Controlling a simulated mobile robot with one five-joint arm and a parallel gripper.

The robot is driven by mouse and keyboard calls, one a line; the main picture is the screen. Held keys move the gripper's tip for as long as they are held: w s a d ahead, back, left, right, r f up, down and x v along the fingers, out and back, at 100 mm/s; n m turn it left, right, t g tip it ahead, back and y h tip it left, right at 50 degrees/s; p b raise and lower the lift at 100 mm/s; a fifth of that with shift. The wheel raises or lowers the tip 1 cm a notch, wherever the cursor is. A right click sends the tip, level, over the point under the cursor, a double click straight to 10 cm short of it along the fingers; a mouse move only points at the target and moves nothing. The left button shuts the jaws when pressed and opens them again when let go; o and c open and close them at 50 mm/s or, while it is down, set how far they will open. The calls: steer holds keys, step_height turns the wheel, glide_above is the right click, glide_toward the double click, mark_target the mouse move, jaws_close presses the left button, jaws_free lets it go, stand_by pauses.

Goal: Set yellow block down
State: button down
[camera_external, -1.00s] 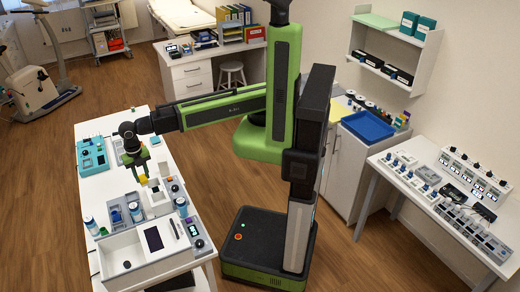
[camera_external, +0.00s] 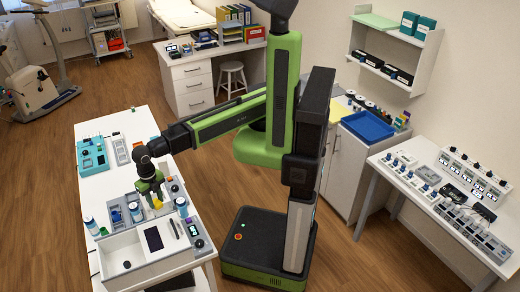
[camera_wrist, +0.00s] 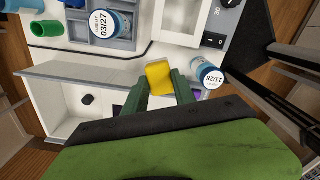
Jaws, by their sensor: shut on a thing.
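The yellow block (camera_wrist: 159,76) is between the green fingertips of my gripper (camera_wrist: 160,88) in the wrist view. My gripper is shut on it. In the external view, my gripper (camera_external: 151,192) points down over the equipment on the white table, with the yellow block (camera_external: 157,204) just under its fingers. In the wrist view the block appears in front of a white and grey unit. I cannot tell whether the block touches the surface below it.
A labelled jar (camera_wrist: 207,73) stands close to the right of the block in the wrist view. Another jar (camera_wrist: 108,24) sits in a grey compartment tray (camera_wrist: 72,25). A green cylinder (camera_wrist: 46,28) lies at the left. A white basin (camera_external: 121,254) is at the table's near end.

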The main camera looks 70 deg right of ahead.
step_height(320, 180, down, 10)
steer(key=b, duration=0.8)
steer(key=shift+f, duration=0.25)
steer(key=shift+r, duration=0.25)
steer(key=shift+f, duration=0.2)
steer(key=c, duration=1)
jaws_free()
step_height(320, 180, up, 13)
steer(key=p, duration=1.2)
steer(key=shift+f, duration=0.3)
